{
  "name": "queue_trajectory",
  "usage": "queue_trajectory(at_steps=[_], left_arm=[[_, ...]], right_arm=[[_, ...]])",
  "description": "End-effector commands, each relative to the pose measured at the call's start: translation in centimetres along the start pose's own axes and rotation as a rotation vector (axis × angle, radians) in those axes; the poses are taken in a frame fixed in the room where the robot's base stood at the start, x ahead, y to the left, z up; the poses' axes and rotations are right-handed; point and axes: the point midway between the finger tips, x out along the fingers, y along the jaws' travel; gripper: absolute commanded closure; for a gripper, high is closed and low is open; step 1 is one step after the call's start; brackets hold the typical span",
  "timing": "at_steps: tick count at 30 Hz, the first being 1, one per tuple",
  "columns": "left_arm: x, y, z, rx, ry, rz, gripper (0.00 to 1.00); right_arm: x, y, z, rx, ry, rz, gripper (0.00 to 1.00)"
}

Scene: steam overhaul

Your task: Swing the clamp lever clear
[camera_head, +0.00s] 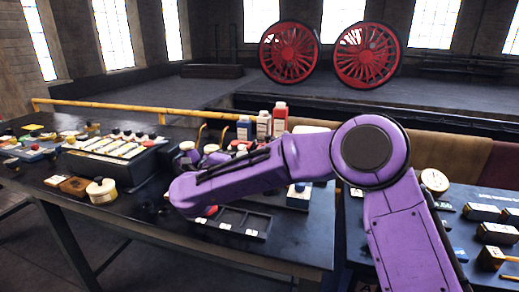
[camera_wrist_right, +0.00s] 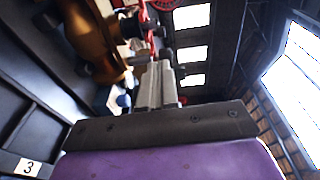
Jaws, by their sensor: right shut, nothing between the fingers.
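My right arm crosses the head view from the right, and its forearm hides the table spot behind it. In the right wrist view my right gripper (camera_wrist_right: 160,66) is shut, its pale fingers together with nothing between them. Just beyond the fingertips is a thin red bar (camera_wrist_right: 149,20), possibly the clamp lever; I cannot tell whether the fingers touch it. A brass-coloured body (camera_wrist_right: 92,35) with dark fittings lies left of the fingers. I cannot make out the clamp lever for sure in the head view. My left gripper is not in view.
Bottles, one of them red (camera_head: 280,118), stand behind my forearm. A dark compartment tray (camera_head: 262,229) lies below it. A cream-topped round pot (camera_head: 101,191) and a block rack (camera_head: 118,160) are on the left. A second table (camera_head: 462,232) with labelled parts is at right.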

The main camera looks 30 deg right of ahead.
Motion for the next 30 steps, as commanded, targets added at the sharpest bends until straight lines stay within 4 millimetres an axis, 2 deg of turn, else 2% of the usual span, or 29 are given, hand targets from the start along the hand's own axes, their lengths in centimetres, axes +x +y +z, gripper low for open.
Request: queue_trajectory(at_steps=[8,11,14,24,30], left_arm=[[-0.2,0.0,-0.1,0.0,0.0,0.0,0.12],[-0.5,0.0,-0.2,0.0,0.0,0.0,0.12],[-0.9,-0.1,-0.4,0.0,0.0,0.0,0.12],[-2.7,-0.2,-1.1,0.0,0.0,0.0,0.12],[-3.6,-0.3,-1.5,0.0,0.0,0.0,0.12]], right_arm=[[0.1,-0.2,0.0,0.0,0.0,0.0,1.0],[0.9,-0.2,0.0,0.0,0.0,0.001,1.0],[2.6,-0.3,-0.1,0.0,0.003,0.003,1.0],[10.1,-0.3,-0.1,0.0,0.004,0.002,1.0],[13.1,-0.3,0.0,0.0,0.001,0.001,1.0]])
